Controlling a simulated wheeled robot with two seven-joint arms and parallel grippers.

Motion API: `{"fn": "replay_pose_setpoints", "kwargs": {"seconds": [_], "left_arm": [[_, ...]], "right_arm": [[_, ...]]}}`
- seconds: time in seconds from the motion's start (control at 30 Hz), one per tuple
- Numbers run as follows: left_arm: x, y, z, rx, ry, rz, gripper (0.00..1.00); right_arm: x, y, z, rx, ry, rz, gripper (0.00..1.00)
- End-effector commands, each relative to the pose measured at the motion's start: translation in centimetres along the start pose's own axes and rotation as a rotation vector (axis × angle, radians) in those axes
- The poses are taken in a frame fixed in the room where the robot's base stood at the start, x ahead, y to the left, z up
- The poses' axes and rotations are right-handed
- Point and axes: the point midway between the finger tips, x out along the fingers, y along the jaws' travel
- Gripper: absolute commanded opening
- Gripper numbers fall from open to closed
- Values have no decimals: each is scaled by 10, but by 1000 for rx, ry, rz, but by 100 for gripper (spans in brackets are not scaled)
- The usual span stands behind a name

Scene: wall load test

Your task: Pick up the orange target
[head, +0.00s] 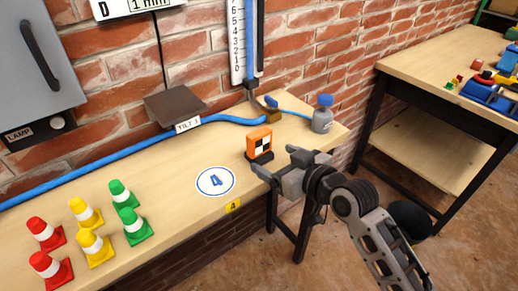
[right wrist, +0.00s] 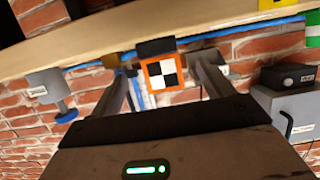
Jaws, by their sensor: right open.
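The orange target (head: 260,141) is a small upright block with a black-and-white checkered face and a dark base, standing on the wooden wall bench (head: 160,180). My right gripper (head: 280,163) is open and empty, just in front of and slightly right of the target in the head view. In the right wrist view, where the scene appears upside down, the target (right wrist: 162,73) shows between the two spread fingers (right wrist: 163,82). The fingers do not visibly touch it. My left gripper is not in view.
Red, yellow and green cones (head: 95,248) stand at the bench's left. Another table (head: 440,60) stands right.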

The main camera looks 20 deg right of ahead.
Motion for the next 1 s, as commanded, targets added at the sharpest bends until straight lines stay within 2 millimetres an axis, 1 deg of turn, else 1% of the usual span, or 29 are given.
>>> {"fn": "replay_pose_setpoints", "kwargs": {"seconds": [0.03, 0.1, 0.27, 0.43, 0.5, 0.6, 0.87, 0.97, 1.0], "left_arm": [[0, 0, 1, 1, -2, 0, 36], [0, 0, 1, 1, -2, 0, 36], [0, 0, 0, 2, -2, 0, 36], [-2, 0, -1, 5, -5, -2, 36], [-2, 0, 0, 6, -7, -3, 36], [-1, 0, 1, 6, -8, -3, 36], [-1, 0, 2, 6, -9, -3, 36], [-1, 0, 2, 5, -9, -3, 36], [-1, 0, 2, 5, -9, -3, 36]], "right_arm": [[8, 0, 0, 1, 1, 1, 80], [14, 0, 0, -1, 0, 0, 80], [23, 0, -1, 0, -1, 0, 80], [48, 0, -8, 2, 1, 0, 80], [58, 0, -6, 1, -2, 0, 80], [67, 0, -6, 0, -1, 0, 80], [70, 0, -6, -1, -1, 0, 80], [69, 0, -6, -1, -1, 0, 55], [69, 0, -6, -1, -2, 0, 44]]}}
